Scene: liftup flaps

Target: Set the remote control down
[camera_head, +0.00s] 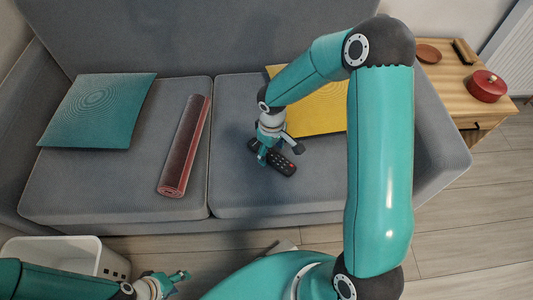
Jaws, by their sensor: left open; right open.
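The black remote control (286,166) lies on the right seat cushion of the grey sofa (235,195). My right gripper (277,158) is open, pointing down at the remote, with its fingers at the remote's near and far sides. The fingers and wrist hide part of the remote's left end. I cannot tell whether the fingers touch it. My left gripper (180,281) is open and empty, low in front of the sofa, far from the remote.
A teal pillow (98,110) and a rolled red mat (185,146) lie on the left cushion. A yellow pillow (318,108) lies behind my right arm. A white basket (55,251) stands at lower left. A wooden side table (450,82) holds a red pot (487,86).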

